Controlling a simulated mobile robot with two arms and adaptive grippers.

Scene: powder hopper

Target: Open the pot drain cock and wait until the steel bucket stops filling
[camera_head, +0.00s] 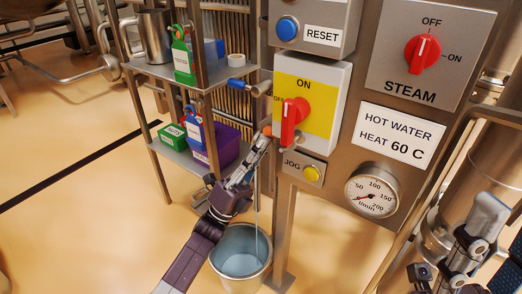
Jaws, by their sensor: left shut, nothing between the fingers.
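A steel bucket (241,262) stands on the floor below the panel, with pale liquid inside. A thin pale stream (257,215) falls into it from behind my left gripper (262,143). The gripper is shut and empty, its fingertips beside an orange-tipped part (267,131), left of the red rotary switch. I cannot tell whether they touch it. The stream's outlet is hidden. A blue-handled valve (238,87) with a metal body sits higher, left of the yellow panel. I cannot tell which of these is the pot drain cock. My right gripper (462,250) is at the lower right, its jaw state unclear.
The panel carries a red ON/OFF switch (290,118), a yellow JOG button (311,173), a blue RESET button (287,29), a STEAM knob (422,53) and a flow gauge (372,192). A shelf rack (160,70) stands left. Floor at left is clear.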

